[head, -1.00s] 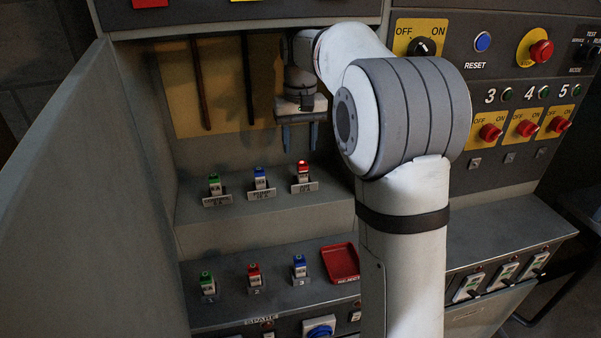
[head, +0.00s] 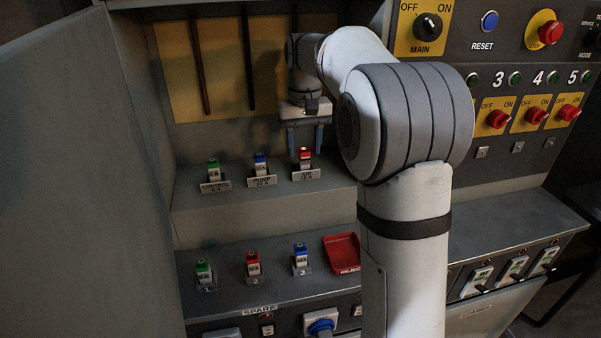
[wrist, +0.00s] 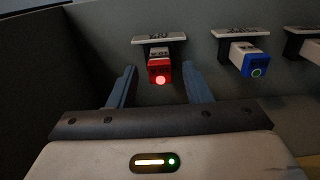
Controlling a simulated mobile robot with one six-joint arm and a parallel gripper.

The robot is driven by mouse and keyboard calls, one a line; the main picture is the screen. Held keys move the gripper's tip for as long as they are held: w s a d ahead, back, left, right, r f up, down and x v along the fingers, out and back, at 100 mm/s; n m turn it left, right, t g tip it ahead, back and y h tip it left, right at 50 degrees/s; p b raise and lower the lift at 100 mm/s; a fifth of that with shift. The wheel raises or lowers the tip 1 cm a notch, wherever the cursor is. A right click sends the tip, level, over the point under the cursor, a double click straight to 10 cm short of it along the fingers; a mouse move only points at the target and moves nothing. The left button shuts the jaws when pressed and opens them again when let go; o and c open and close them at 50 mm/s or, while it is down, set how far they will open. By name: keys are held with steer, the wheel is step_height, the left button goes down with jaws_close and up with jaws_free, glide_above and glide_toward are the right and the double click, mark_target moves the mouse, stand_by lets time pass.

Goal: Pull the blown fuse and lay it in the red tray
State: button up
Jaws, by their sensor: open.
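The red fuse (head: 305,154) stands in the right holder of the upper shelf, behind a label that seems to read AIR. In the wrist view the red fuse (wrist: 159,67) has a glowing red light on its cap. My gripper (head: 305,143) is open and low over it, with one finger on each side. In the wrist view the fingers of my gripper (wrist: 158,73) flank the fuse with gaps on both sides. The red tray (head: 341,247), marked REJECT, lies on the lower shelf; its right edge is partly hidden behind my arm. It looks empty.
A blue fuse (head: 260,162) and a green fuse (head: 213,167) stand left of the red one. Spare green (head: 203,267), red (head: 253,259) and blue (head: 300,253) fuses stand on the lower shelf. A cabinet door or wall (head: 70,180) closes the left side.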

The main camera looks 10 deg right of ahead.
mark_target(304, 150)
steer(key=shift+f+b, duration=0.4)
steer(key=shift+f, duration=1.2)
steer(key=shift+p, duration=0.6)
steer(key=shift+c, duration=0.6)
jaws_close()
steer(key=shift+r, duration=0.1)
steer(key=shift+r+p, duration=2.95)
steer(key=shift+p, duration=0.05)
